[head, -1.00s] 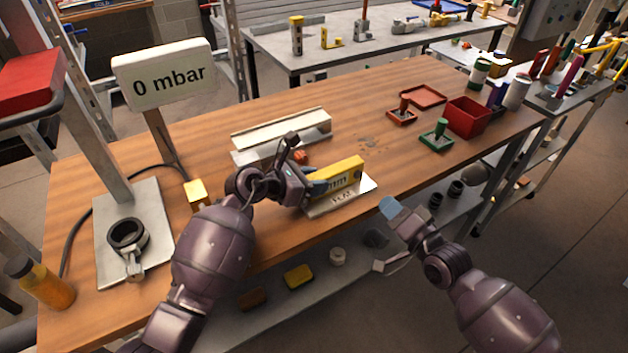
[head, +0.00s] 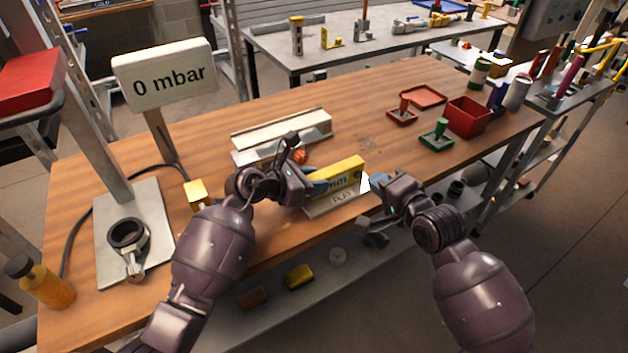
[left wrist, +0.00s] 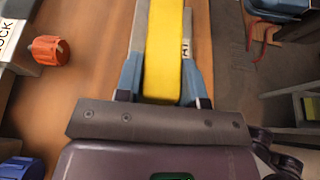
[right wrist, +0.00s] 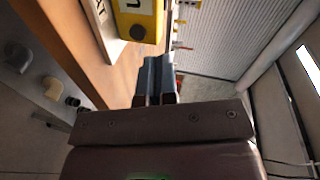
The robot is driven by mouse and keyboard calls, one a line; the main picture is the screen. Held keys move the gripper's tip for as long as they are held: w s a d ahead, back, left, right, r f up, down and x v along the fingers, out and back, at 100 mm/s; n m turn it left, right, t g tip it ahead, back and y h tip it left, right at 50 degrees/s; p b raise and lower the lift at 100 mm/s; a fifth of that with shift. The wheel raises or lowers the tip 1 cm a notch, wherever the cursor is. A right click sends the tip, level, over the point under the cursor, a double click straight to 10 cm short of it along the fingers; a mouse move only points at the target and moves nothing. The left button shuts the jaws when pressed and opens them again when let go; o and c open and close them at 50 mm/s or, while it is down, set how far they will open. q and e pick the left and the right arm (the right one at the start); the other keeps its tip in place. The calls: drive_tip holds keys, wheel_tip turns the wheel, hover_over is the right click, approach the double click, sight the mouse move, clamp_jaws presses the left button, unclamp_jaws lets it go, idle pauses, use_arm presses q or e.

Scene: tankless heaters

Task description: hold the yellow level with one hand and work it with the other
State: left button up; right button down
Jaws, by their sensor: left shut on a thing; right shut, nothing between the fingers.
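The yellow level (head: 347,170) is near the front edge of the workbench, just above or at a metal plate labelled FLAT (head: 333,203). My left gripper (head: 309,184) is shut on the level's left end; its blue fingers straddle the yellow body (left wrist: 163,55) in the left wrist view. My right gripper (head: 372,184) is shut and empty, close to the level's right end. In the right wrist view its closed fingers (right wrist: 156,75) point just beside the level's end (right wrist: 141,22), which has a dark round knob. I cannot tell whether they touch.
A metal fixture (head: 282,135) with an orange knob (left wrist: 49,50) stands behind the level. A gauge sign reading 0 mbar (head: 167,75) is at left. A red bin (head: 468,117) and a green stand (head: 437,136) are at right. The bench between is clear.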

sight(360, 181)
drive_tip(key=s+d+f+m+g+h, duration=0.3)
drive_tip(key=d+f+m+g+h, duration=0.15)
drive_tip(key=m, duration=0.55)
drive_tip(key=shift+w+a, duration=0.95)
drive_tip(key=shift+w, duration=0.25)
drive_tip(key=shift+w+a, duration=0.9)
drive_tip(key=shift+w, duration=0.3)
drive_tip(key=shift+w+a, duration=0.95)
drive_tip(key=shift+w, duration=0.25)
drive_tip(key=shift+w, duration=0.1)
drive_tip(key=shift+w+a, duration=0.35)
drive_tip(key=shift+w, duration=0.05)
drive_tip(key=shift+s+d, duration=0.4)
drive_tip(key=shift+s, duration=0.1)
